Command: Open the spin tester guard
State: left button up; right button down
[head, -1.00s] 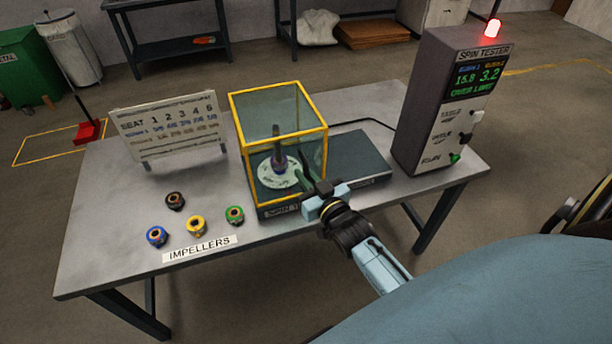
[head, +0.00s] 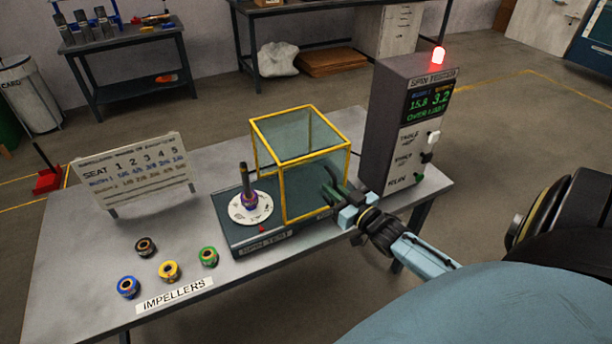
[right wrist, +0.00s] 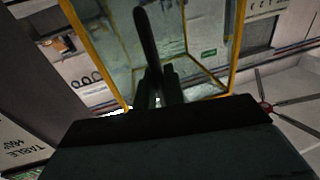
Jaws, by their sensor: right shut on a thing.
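The spin tester guard (head: 302,140) is a clear box with a yellow frame. It stands over the right part of the dark spin test base (head: 222,212). The white round table (head: 240,212) with a dark spindle (head: 244,178) and a purple ring stands uncovered, left of the guard. My right gripper (head: 336,194) is at the guard's front right side, shut on the guard's handle. The handle is mostly hidden by the fingers. In the right wrist view the dark fingers (right wrist: 158,92) are in front of the yellow-framed guard (right wrist: 205,75). My left gripper is not in view.
The tall spin tester cabinet (head: 385,135), with a lit red lamp (head: 438,55), stands close to the guard's right. A seat chart (head: 130,170) stands at the left. Several impellers (head: 169,271) sit at the front left behind a label (head: 175,296).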

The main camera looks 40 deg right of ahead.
aim_at(344, 173)
jog(key=d, duration=0.2)
jog(key=s+d, duration=0.1)
jog(key=d, duration=0.2)
jog(key=shift+s, duration=0.1)
jog(key=shift+s+d+b, duration=0.1)
jog(key=shift+d+b, duration=0.2)
jog(key=shift+d, duration=0.1)
jog(key=shift+s+d, duration=0.1)
jog(key=shift+d, duration=0.3)
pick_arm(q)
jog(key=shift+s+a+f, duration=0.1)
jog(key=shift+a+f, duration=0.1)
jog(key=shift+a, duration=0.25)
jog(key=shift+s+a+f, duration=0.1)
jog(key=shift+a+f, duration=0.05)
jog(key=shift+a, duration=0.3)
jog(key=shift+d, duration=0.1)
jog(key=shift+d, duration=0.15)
pick_arm(e)
jog(key=c, duration=1.6)
grip_release()
jog(key=shift+c, duration=0.2)
